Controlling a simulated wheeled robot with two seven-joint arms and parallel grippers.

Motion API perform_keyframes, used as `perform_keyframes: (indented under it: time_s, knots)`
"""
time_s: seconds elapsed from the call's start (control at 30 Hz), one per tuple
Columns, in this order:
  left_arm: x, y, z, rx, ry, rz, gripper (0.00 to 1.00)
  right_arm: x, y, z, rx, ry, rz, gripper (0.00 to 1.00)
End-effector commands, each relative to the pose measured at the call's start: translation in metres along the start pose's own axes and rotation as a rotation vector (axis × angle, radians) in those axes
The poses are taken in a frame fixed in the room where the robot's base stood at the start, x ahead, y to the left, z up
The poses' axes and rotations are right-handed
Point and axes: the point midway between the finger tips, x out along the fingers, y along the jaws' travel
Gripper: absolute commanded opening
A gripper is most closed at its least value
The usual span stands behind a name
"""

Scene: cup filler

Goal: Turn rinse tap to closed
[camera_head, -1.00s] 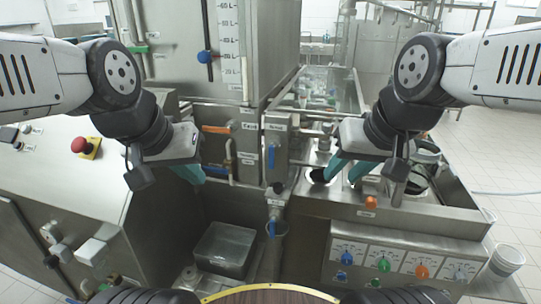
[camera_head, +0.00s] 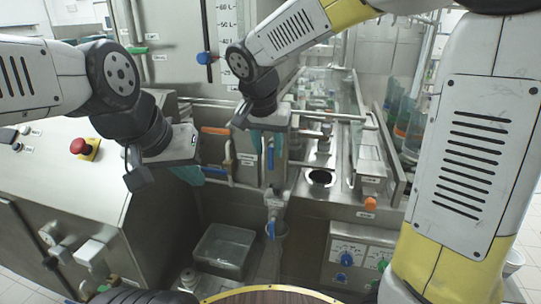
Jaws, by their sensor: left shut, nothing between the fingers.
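A blue tap handle (camera_head: 271,158) hangs down on the front of the metal block in the middle; it appears to be the rinse tap, but the label above it is covered by my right arm. My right gripper (camera_head: 267,136) is right above this handle, teal fingers pointing down. Whether they touch it, and whether they are open or shut, I cannot tell. My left gripper (camera_head: 190,174) is shut and empty, left of the taps, below an orange tap handle (camera_head: 214,131). Another blue handle (camera_head: 271,229) hangs lower, on the spout below.
A red emergency button (camera_head: 79,146) is on the left cabinet. A dark round opening (camera_head: 320,177) lies right of the taps. My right arm covers much of the right side.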

Motion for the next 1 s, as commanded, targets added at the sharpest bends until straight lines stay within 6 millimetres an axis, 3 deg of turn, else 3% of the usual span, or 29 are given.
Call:
perform_keyframes:
  time_s: [0.1, 0.3, 0.63, 0.67, 0.83, 1.0]
  knots:
    - [0.0, 0.0, 0.0, 0.0, 0.0, 0.0, 0.0, 0.021, 0.001, 0.001, -0.001, -0.003, 0.004, 0.35]
    - [0.0, 0.0, 0.0, 0.0, 0.0, 0.0, 0.0, 0.043, 0.001, 0.001, -0.001, -0.002, 0.001, 0.35]
    - [0.0, 0.0, 0.0, 0.0, 0.0, 0.0, 0.0, 0.049, 0.001, 0.0, -0.001, -0.001, 0.0, 0.35]
    - [0.0, 0.0, 0.0, 0.0, 0.0, 0.0, 0.0, 0.049, 0.001, 0.0, -0.001, -0.001, 0.0, 0.34]
    - [0.0, 0.0, 0.0, 0.0, 0.0, 0.0, 0.0, 0.049, 0.0, 0.0, -0.001, -0.001, 0.0, 0.0]
    - [0.0, 0.0, 0.0, 0.0, 0.0, 0.0, 0.0, 0.049, 0.0, 0.0, -0.001, -0.001, 0.0, 0.0]
